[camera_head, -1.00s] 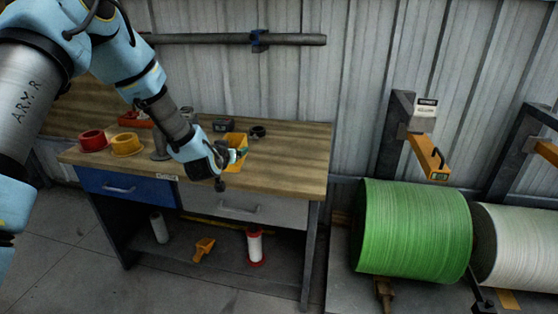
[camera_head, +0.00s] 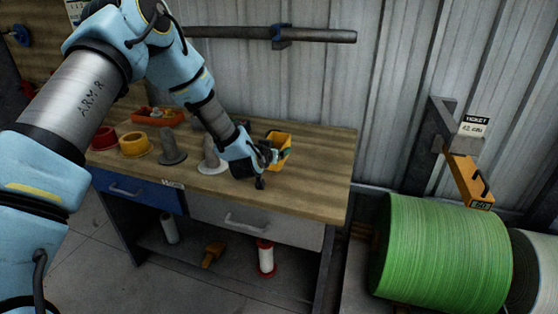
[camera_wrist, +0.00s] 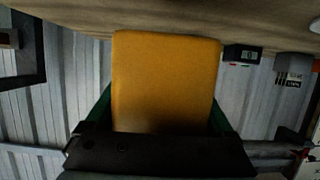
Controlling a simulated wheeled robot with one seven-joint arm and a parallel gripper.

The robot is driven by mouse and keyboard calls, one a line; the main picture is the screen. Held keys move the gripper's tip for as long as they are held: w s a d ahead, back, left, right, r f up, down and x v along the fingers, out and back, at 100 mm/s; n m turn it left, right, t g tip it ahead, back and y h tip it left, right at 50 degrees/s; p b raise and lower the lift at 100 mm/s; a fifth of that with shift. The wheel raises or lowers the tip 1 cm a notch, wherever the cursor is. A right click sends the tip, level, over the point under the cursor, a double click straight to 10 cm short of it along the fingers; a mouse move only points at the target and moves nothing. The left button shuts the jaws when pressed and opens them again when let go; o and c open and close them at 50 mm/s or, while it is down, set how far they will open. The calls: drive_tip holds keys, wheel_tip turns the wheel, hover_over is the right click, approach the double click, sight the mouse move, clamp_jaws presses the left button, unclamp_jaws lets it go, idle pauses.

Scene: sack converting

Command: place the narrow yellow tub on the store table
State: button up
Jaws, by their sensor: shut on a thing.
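The narrow yellow tub (camera_head: 285,145) is in my gripper (camera_head: 271,155), over the right part of the wooden table (camera_head: 318,185) in the head view. In the wrist view the tub (camera_wrist: 165,80) fills the middle, between the green fingers of my gripper (camera_wrist: 163,115). My gripper is shut on the tub. The gripper hides part of the tub in the head view, and I cannot tell whether its base touches the tabletop.
On the table's left stand a red ring-shaped piece (camera_head: 104,139), a yellow one (camera_head: 135,144), grey cones (camera_head: 172,146) and an orange-red tray (camera_head: 160,117). The tabletop's right end is clear.

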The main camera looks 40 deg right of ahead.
sight(269, 166)
drive_tip(key=shift+f+p, duration=0.65)
drive_tip(key=shift+f, duration=1.85)
drive_tip(key=shift+f, duration=0.15)
drive_tip(key=o, duration=1.2)
drive_tip(key=shift+c, duration=0.2)
drive_tip(key=b+v, duration=0.3)
drive_tip(key=v, duration=0.9)
drive_tip(key=shift+w+a, duration=0.1)
